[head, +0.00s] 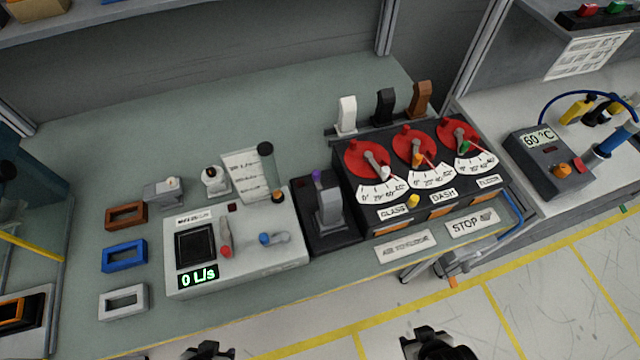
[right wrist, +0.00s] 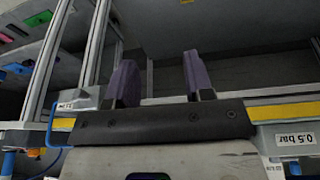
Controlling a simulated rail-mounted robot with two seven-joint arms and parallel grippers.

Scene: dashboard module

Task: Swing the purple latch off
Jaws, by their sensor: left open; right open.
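The purple latch (head: 317,175) is a small purple piece at the upper left of a grey upright block (head: 328,212) on a black module (head: 345,240). The module sits between the flow-meter box and the gauge panel. It is too small to tell which way the latch is turned. My left gripper (head: 208,350) is at the bottom edge of the head view, below the bench front, far from the latch. My right gripper (head: 438,345) is also at the bottom edge, in front of the bench. In the right wrist view its two fingers (right wrist: 160,80) are apart with nothing between them.
The flow-meter box (head: 240,255) reads 0 L/s, left of the module. The gauge panel (head: 425,180) with red dials stands right of it. White, black and brown upright pieces (head: 384,105) stand behind the panel. Bench space behind the module is clear.

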